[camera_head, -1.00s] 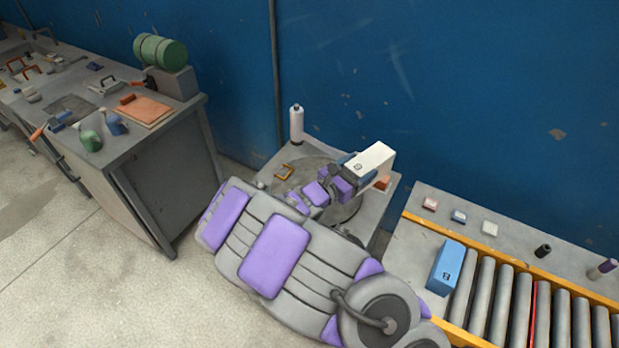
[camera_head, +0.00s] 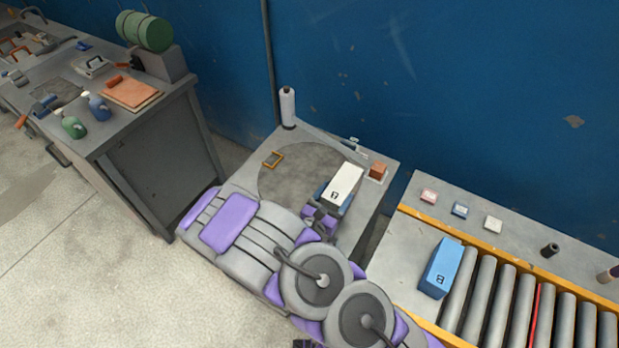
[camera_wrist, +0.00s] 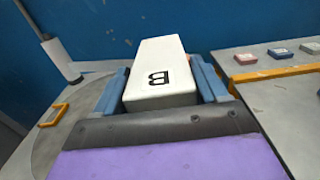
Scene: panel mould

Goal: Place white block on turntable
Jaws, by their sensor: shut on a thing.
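The white block (camera_head: 343,184), marked with a black letter B, is held in my gripper (camera_head: 333,194). In the wrist view the white block (camera_wrist: 161,75) sits between the two blue fingers of my gripper (camera_wrist: 163,88), which are shut on it. The turntable (camera_head: 285,178) is a round dark grey disc set in a grey table. The block appears over the right part of the disc; I cannot tell whether it touches it. My arm hides the disc's front part.
On the turntable's table are a yellow frame (camera_head: 273,159), a white bottle (camera_head: 287,108) and an orange-brown block (camera_head: 378,171). A blue block (camera_head: 441,268) lies by the roller conveyor (camera_head: 510,305) at right. A workbench (camera_head: 150,150) stands at left.

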